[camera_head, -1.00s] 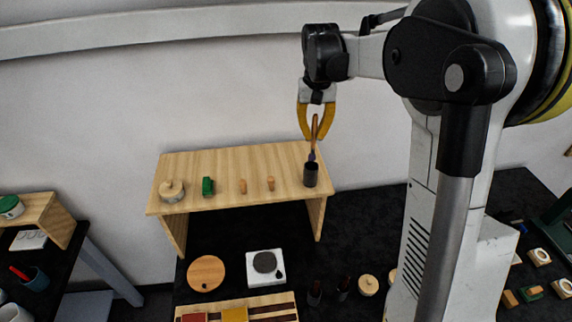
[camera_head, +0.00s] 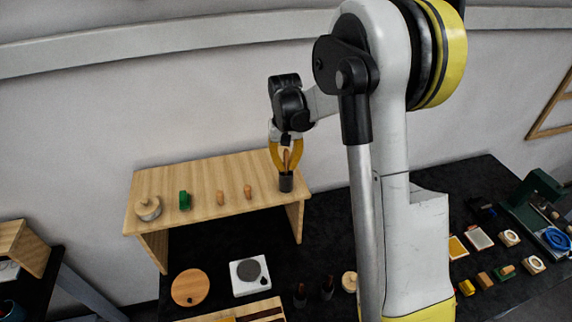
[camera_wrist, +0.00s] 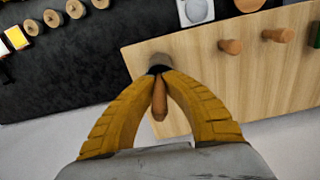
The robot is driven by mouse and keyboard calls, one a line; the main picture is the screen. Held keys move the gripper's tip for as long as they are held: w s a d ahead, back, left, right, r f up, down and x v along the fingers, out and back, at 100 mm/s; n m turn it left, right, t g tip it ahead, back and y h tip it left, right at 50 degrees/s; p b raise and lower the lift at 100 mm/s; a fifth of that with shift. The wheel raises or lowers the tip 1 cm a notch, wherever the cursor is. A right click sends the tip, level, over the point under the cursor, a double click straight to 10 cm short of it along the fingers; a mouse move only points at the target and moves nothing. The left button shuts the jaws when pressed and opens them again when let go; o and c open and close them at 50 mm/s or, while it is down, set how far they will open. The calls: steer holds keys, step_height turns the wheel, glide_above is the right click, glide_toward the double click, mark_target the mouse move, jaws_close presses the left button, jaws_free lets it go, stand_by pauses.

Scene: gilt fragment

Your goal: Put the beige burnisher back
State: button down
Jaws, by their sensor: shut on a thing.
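My gripper (camera_head: 286,168) is shut on a slim tool with a tan-brown wooden handle (camera_head: 287,157), which I take to be the burnisher. In the wrist view the handle (camera_wrist: 159,102) runs between the yellow fingers (camera_wrist: 158,74). The tool stands close to upright at a dark round cup (camera_head: 286,184) on the right end of the raised wooden shelf (camera_head: 205,174). Its lower end appears to be inside the cup and is hidden. The cup is partly covered by the fingers in the wrist view (camera_wrist: 161,59).
Two wooden pegs (camera_head: 220,198) (camera_head: 248,191), a green object (camera_head: 184,200) and a round lidded pot (camera_head: 148,208) stand left of the cup on the shelf. Below are a round wooden board (camera_head: 190,287) and a white scale-like device (camera_head: 249,274). The wall is close behind.

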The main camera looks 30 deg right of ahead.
steer(key=shift+f, duration=0.15)
steer(key=c, duration=1.5)
jaws_free()
steer(key=shift+w, duration=0.1)
steer(key=shift+c, duration=0.2)
step_height(320, 180, up, 12)
steer(key=shift+a+r+b, duration=0.1)
steer(key=shift+b, duration=0.45)
steer(key=s+a+r+n+t, duration=0.1)
steer(key=s+a+r+t, duration=0.1)
steer(key=s+a, duration=0.35)
steer(key=s+a+r+n+t, duration=0.1)
steer(key=s+a+r+t, duration=0.15)
steer(key=s, duration=0.55)
steer(key=s+a+f+n+t, duration=0.1)
steer(key=s+a+f+t, duration=0.1)
steer(key=s, duration=0.7)
step_height(320, 180, down, 2)
steer(key=shift+s+a+f+t, duration=0.15)
steer(key=shift+a+t, duration=0.2)
steer(key=shift+a, duration=0.5)
